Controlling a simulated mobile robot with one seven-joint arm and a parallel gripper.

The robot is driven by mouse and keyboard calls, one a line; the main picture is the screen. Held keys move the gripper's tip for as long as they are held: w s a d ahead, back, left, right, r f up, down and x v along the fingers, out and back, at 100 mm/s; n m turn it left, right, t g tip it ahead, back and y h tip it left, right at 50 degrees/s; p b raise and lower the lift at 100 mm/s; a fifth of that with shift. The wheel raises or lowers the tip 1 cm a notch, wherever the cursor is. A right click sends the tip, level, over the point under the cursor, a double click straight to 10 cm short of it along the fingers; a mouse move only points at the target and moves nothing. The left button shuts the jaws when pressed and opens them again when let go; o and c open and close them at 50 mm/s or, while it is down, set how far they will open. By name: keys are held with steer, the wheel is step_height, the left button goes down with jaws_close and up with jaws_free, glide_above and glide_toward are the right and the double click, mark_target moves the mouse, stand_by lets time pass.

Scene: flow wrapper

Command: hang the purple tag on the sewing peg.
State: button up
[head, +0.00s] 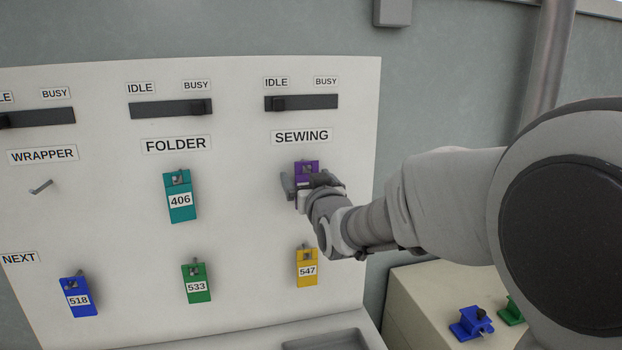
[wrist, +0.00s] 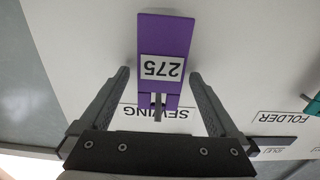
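The purple tag (head: 306,168) is on the white board just below the SEWING label (head: 301,136). In the wrist view the purple tag (wrist: 164,40) shows the number 275, upside down. The grey sewing peg (wrist: 158,106) shows at the tag's hole end, and the tag appears to hang on it. My gripper (head: 303,187) is in front of the tag and hides its lower part in the head view. In the wrist view my gripper (wrist: 159,73) has its fingers spread, one on each side of the tag, with gaps between.
A teal tag 406 (head: 180,200) hangs under FOLDER. The wrapper peg (head: 41,187) is bare. Blue 518 (head: 78,300), green 533 (head: 196,287) and yellow 547 (head: 307,271) tags hang below. A beige box (head: 420,300) at right bears blue and green pieces.

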steer(key=b+v, duration=0.3)
steer(key=v, duration=1.4)
steer(key=s+d+f+m+g+h, duration=0.1)
steer(key=s+d+f+g+h, duration=0.1)
steer(key=s+d+f+g, duration=0.4)
steer(key=s+d+f+m+g+h, duration=0.2)
steer(key=s+d+f+g, duration=0.3)
steer(key=s, duration=0.8)
steer(key=shift+d+f+g+h, duration=0.45)
steer(key=shift+d+f, duration=0.3)
steer(key=shift+f, duration=0.7)
stand_by(2.9)
